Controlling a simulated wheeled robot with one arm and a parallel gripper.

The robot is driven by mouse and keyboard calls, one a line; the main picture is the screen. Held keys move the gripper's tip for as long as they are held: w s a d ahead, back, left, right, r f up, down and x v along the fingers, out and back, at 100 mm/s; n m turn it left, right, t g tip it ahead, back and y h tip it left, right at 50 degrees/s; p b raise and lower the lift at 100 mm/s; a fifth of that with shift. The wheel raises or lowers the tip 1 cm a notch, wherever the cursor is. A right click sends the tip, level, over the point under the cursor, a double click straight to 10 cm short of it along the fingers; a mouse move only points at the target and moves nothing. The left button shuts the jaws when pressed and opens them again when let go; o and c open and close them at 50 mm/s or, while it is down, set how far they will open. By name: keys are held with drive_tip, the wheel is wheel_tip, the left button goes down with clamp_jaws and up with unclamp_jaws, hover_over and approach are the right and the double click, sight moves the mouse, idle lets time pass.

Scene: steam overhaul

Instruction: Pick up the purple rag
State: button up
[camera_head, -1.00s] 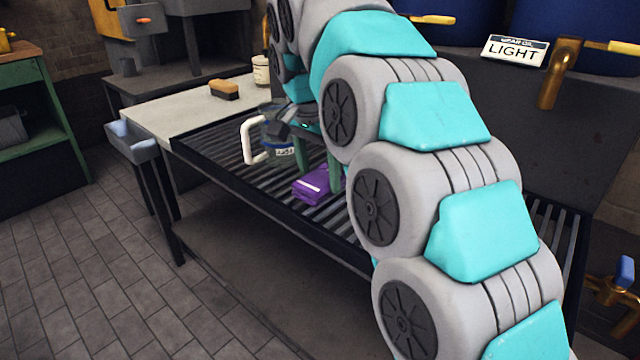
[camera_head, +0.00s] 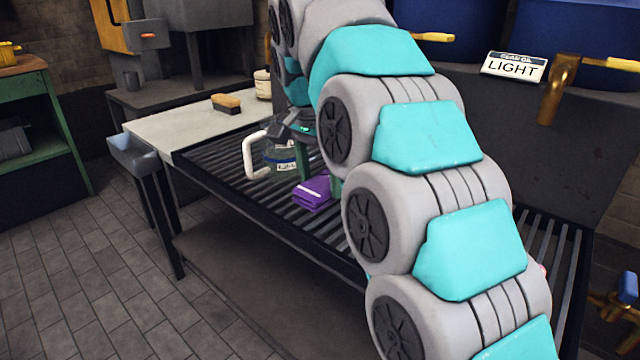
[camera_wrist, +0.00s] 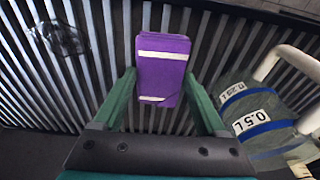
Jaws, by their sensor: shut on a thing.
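The purple rag (camera_head: 312,193) is a folded block with a white stripe, at the slatted rack. In the wrist view, the rag (camera_wrist: 162,70) lies between the two green fingers of my gripper (camera_wrist: 160,78), with a finger against each side. My gripper (camera_head: 320,181) is shut on it. The rag appears slightly raised over the slats; the exact gap is hard to see. My arm hides part of the rack and of the gripper in the head view.
A clear measuring jug (camera_head: 283,157) with a white handle stands close beside the rag; it also shows in the wrist view (camera_wrist: 262,125). A brush (camera_head: 227,103) and a jar (camera_head: 262,84) are on the pale bench top (camera_head: 185,128). A brass tap (camera_head: 558,90) is at the right.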

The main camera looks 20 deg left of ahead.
wheel_tip(320, 180, up, 2)
drive_tip(key=shift+r+p, duration=0.1)
drive_tip(key=shift+p, duration=0.6)
drive_tip(key=shift+s+d+f+b, duration=0.15)
drive_tip(key=shift+d+f+b, duration=0.15)
drive_tip(key=shift+d+b, duration=0.1)
drive_tip(key=shift+s+d, duration=0.1)
drive_tip(key=shift+d, duration=0.3)
drive_tip(key=s+d, duration=0.1)
drive_tip(key=d, duration=0.3)
drive_tip(key=s+d+r+b, duration=0.1)
drive_tip(key=d, duration=0.4)
drive_tip(key=s+d+b, duration=0.1)
drive_tip(key=s+d, duration=0.1)
drive_tip(key=d, duration=0.2)
drive_tip(key=shift+s+d+r, duration=0.1)
drive_tip(key=shift+d+r, duration=0.1)
drive_tip(key=shift+d, duration=0.2)
